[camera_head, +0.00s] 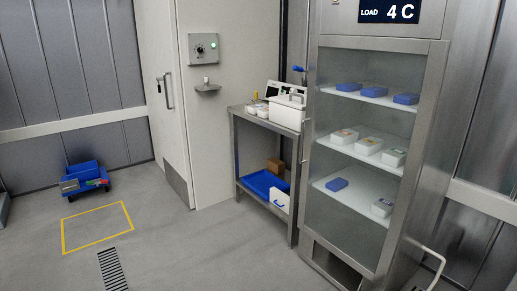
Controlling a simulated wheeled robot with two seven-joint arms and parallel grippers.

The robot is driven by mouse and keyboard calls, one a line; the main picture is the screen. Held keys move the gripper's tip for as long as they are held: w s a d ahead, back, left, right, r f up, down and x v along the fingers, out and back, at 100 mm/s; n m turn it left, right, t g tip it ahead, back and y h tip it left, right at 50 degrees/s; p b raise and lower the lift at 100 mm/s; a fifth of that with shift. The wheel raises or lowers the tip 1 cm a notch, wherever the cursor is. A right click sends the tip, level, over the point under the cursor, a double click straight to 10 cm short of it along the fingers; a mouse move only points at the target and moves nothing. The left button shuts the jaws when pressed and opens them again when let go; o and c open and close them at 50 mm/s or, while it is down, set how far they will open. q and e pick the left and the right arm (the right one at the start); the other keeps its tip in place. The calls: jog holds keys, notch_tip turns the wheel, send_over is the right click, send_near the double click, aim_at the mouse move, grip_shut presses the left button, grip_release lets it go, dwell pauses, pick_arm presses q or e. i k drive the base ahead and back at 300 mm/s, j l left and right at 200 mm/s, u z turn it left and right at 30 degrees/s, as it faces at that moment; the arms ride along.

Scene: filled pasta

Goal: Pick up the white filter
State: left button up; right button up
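I cannot make out for sure which thing is the white filter. A white box with a grey handle or tap on top (287,115) stands at the right end of the steel side table. Small white tubs (257,108) stand to its left on the table top. A white box (280,202) is on the table's lower shelf, by a blue tray (258,184). Neither of my grippers shows in the head view.
A steel cabinet (432,150) marked "LOAD 4 C" stands at right, with white boxes (369,146) and blue packs (374,92) on its shelves. A blue cart (85,180) stands at left behind a yellow floor square (97,208). The grey floor in front is clear.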

aim_at(280, 199)
jog(key=i, duration=1.75)
jog(key=i+z, duration=0.15)
jog(key=i, duration=0.35)
jog(key=i+j+z, duration=0.15)
jog(key=i, duration=0.3)
jog(key=i+j+z, duration=0.2)
jog(key=i, duration=0.25)
jog(key=i+j+z, duration=0.15)
jog(key=i, duration=0.35)
